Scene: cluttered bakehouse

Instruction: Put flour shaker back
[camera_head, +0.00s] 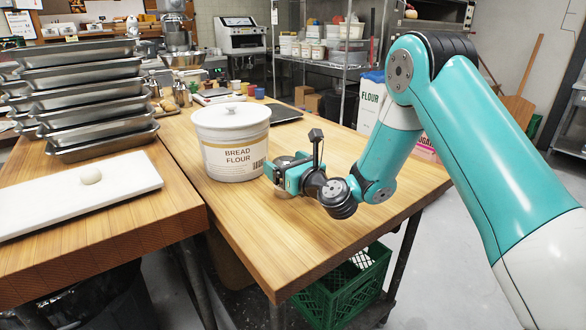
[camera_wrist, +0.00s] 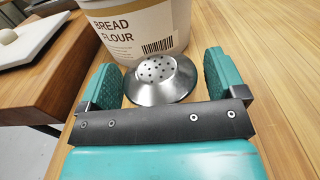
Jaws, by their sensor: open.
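The flour shaker (camera_wrist: 160,79) is a silver metal piece with a perforated domed top and a wide flared skirt. In the wrist view it sits between the two teal fingers of my gripper (camera_wrist: 162,82), close in front of the black palm bar. The fingers are apart, with a visible gap to the shaker at the right; the left finger is very near its edge. In the head view my gripper (camera_head: 283,173) is low over the wooden table, just right of the bread flour tub (camera_head: 233,150). The shaker is mostly hidden there by my gripper.
The white lidded tub stands right behind the shaker. A dark tray (camera_head: 285,112) and small jars lie farther back on the wooden table (camera_head: 330,222). Stacked metal pans (camera_head: 95,105) and a white board (camera_head: 60,197) with a dough ball are at left. The front right tabletop is clear.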

